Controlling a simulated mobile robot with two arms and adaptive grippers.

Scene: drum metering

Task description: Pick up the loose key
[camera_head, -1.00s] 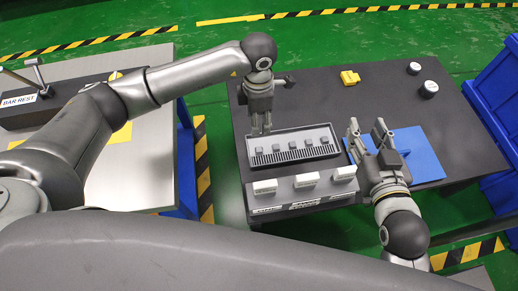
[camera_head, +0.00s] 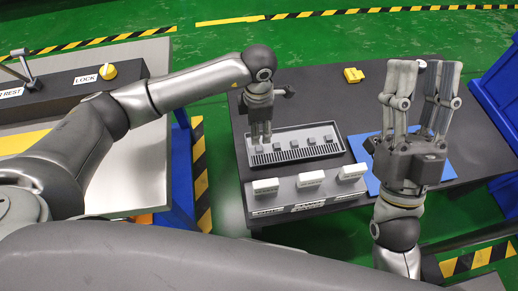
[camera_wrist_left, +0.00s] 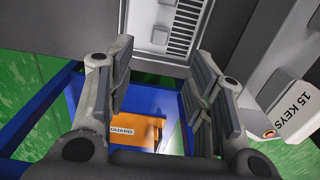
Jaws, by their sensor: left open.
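A dark tray (camera_head: 333,128) on the dark table holds several small grey keys (camera_head: 293,144) standing in a row. I cannot tell which key is the loose one. My left gripper (camera_head: 262,138) points down over the tray's left part, its fingers close to the leftmost key. In the left wrist view, my left gripper (camera_wrist_left: 165,75) has its fingers apart with nothing seen between them. The tray with its slotted strip (camera_wrist_left: 184,22) and a grey key (camera_wrist_left: 160,36) lies beyond the fingertips. My right gripper (camera_head: 423,95) is raised in front of the blue mat, fingers up, spread and empty.
White blocks (camera_head: 311,179) stand on a sloped grey stand in front of the tray. The blue mat (camera_head: 373,183) lies to the right. A yellow piece (camera_head: 353,75) is at the back. A bench with a LOCK label (camera_head: 85,78) is at the left.

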